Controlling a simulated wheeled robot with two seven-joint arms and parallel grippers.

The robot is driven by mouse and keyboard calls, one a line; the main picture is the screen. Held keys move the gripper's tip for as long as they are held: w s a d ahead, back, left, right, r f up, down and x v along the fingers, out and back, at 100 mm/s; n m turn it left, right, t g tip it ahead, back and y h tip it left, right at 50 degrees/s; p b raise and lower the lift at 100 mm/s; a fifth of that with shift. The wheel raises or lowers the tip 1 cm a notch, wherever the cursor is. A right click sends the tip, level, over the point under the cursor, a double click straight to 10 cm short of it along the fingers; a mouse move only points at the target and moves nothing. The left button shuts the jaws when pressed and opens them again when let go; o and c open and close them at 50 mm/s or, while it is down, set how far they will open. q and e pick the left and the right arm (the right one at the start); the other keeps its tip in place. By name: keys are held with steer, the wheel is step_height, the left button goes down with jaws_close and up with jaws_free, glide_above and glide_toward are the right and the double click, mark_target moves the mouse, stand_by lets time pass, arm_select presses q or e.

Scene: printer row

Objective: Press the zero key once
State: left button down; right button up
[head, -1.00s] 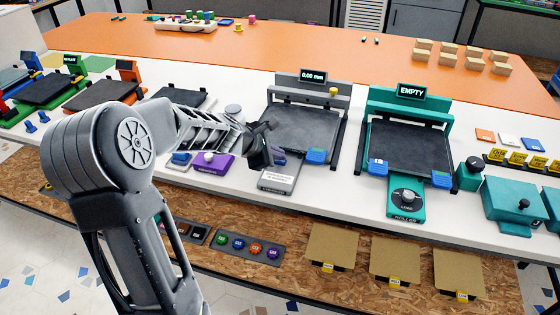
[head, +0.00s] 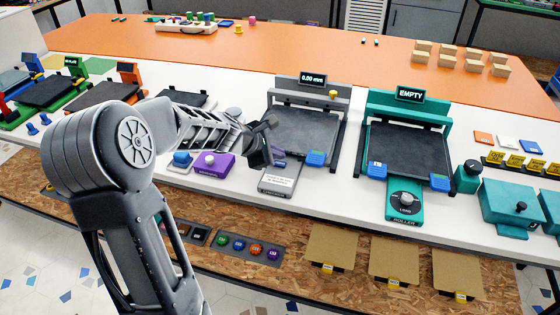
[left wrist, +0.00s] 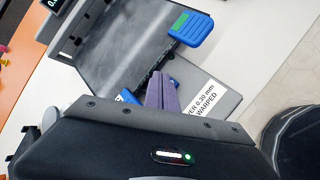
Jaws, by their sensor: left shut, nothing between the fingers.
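The grey printer (head: 303,130) has a dark bed and a display (head: 313,79) reading 0.00 mm. A blue key (head: 316,158) sits at its front right corner; in the left wrist view this key (left wrist: 190,28) has a green patch. A second blue key (left wrist: 130,97) at the front left is mostly hidden by my left gripper (head: 277,157). In the left wrist view the purple-grey fingertips (left wrist: 162,92) are together, empty, over or beside that second key. I cannot tell whether they touch it, nor read its marking. My right gripper is not in view.
A label plate (head: 278,181) lies in front of the grey printer. The teal printer (head: 405,150), showing EMPTY, stands to the right. Coloured round buttons (head: 247,246) and brown plates lie on the lower shelf.

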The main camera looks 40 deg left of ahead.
mark_target(277, 165)
arm_select(q)
step_height(277, 165, up, 5)
steer(key=p, duration=0.5)
steer(key=shift+f, duration=0.1)
stand_by(1.0)
